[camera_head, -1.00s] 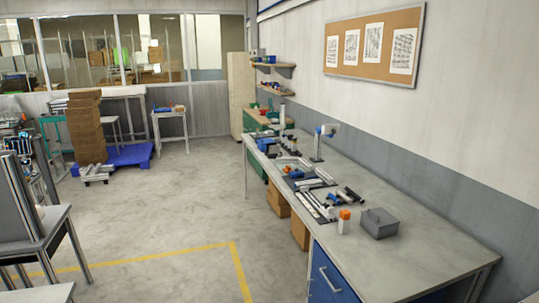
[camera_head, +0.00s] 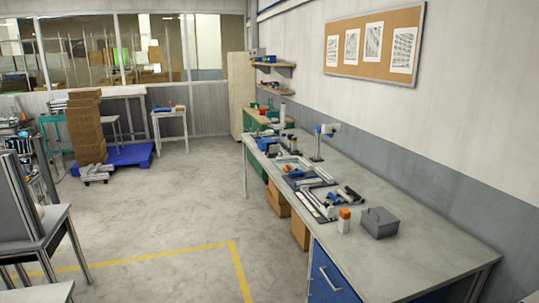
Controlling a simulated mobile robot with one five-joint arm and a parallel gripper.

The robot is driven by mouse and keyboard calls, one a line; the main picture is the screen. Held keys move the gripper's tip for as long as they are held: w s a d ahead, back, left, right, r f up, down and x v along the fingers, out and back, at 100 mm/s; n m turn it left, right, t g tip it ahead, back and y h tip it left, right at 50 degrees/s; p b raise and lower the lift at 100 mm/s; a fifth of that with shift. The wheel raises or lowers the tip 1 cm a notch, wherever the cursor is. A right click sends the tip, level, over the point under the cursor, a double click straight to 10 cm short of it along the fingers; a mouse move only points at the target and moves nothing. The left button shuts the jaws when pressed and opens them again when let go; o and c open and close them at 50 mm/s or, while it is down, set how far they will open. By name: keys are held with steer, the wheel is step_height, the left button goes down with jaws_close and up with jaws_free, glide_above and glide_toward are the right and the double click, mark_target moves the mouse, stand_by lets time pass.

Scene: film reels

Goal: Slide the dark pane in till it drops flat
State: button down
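I cannot make out a dark pane for certain. On the long grey workbench (camera_head: 420,250) at the right, dark flat pieces and light bars (camera_head: 318,203) lie crowded in the middle, too small to tell apart. A closed dark grey box (camera_head: 380,222) with a small knob on its lid sits to the right of them. My gripper and arm are not in view.
A white bottle with an orange cap (camera_head: 344,220) stands beside the grey box. A blue and white upright device (camera_head: 320,142) stands farther back on the bench. Stacked cartons (camera_head: 86,125) and a blue pallet (camera_head: 130,155) are at the left. The middle floor is clear.

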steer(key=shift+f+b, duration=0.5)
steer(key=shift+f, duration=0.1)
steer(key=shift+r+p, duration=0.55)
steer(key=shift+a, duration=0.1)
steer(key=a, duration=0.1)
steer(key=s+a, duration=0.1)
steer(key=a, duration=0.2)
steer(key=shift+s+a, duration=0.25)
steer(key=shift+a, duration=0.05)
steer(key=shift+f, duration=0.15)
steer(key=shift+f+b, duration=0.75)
steer(key=shift+b, duration=0.15)
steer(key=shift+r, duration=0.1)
